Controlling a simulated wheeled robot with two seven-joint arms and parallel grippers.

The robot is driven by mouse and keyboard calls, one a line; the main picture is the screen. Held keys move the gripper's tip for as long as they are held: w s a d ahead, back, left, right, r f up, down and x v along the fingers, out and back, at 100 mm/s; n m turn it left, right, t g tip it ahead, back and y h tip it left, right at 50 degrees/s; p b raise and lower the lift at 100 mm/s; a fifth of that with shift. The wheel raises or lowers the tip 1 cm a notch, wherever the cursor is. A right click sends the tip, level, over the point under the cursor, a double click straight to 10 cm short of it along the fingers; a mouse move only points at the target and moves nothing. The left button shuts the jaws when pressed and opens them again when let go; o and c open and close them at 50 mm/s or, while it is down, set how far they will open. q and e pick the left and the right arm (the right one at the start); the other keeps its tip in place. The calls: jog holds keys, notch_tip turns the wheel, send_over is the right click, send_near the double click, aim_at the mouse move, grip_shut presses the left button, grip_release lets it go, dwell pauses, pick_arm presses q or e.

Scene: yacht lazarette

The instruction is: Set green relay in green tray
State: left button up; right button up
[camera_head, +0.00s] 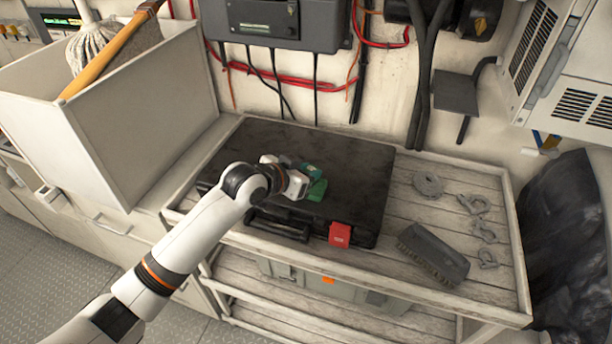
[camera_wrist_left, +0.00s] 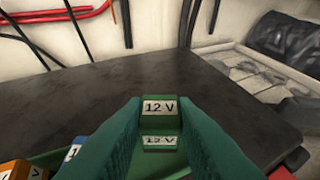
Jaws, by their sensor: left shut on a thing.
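The green relay (camera_wrist_left: 160,106), with a white "12 V" label, sits between the teal fingers of my left gripper (camera_wrist_left: 160,135) in the left wrist view. The fingers are shut on it, and a second "12 V" label shows just below. In the head view my left gripper (camera_head: 308,181) is over the black case, and its fingers hide most of what is under it. A green piece (camera_head: 317,190), perhaps part of the green tray, shows beside the gripper. A green surface (camera_wrist_left: 62,157) also shows at the lower left of the wrist view. I cannot tell whether the relay touches it.
An orange block (camera_wrist_left: 18,170) and a blue block (camera_wrist_left: 72,152) show at the wrist view's lower left. The black case (camera_head: 350,165) lies on a slatted bench, with a red piece (camera_head: 340,234) at its front edge. A brush (camera_head: 433,253) and shackles (camera_head: 478,205) lie to the right.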

pick_arm(q)
notch_tip(320, 180, down, 2)
jog(key=shift+f, duration=0.1)
jog(key=shift+f, duration=0.15)
jog(key=o, duration=0.7)
jog(key=shift+s+a+r, duration=0.15)
jog(key=shift+r, duration=0.05)
jog(key=shift+b+v, duration=0.8)
jog(key=shift+v, duration=5.05)
